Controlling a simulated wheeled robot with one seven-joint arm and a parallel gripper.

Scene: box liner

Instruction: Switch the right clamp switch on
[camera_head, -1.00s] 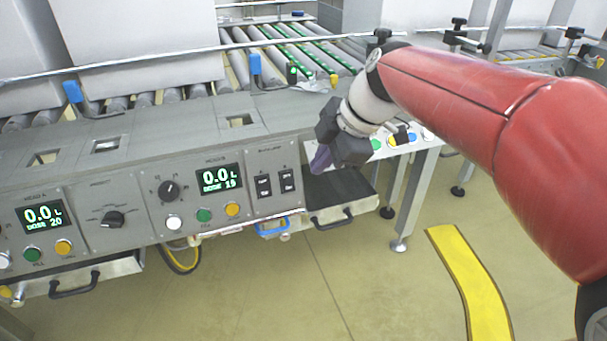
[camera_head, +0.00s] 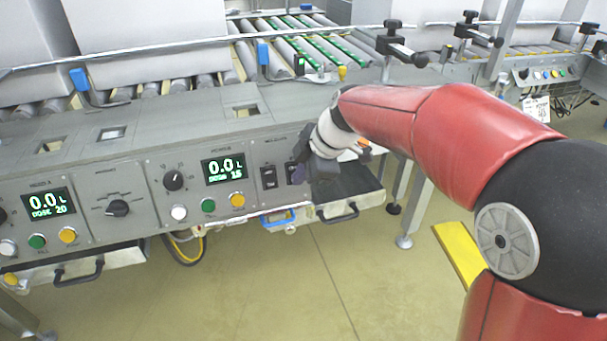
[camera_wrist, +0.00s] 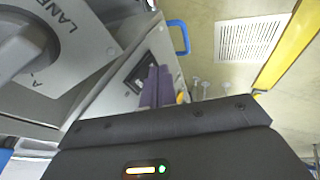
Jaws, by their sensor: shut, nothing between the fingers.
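Two black clamp switches sit on the right end of the grey control panel (camera_head: 139,198). The left clamp switch (camera_head: 269,177) is in clear view. The right clamp switch (camera_head: 290,176) is partly covered by my gripper (camera_head: 299,173), whose purple fingers are right at it from the right side. In the wrist view my gripper (camera_wrist: 158,70) has its two purple fingers together, with nothing between them. A dark switch shows beside the fingertips there, but I cannot tell which one. Contact and the right switch's position cannot be made out.
A large grey knob (camera_wrist: 25,50) is close at the left in the wrist view. A black tray (camera_head: 352,190) with a handle is below my gripper. A blue handle (camera_head: 278,217) hangs under the panel.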

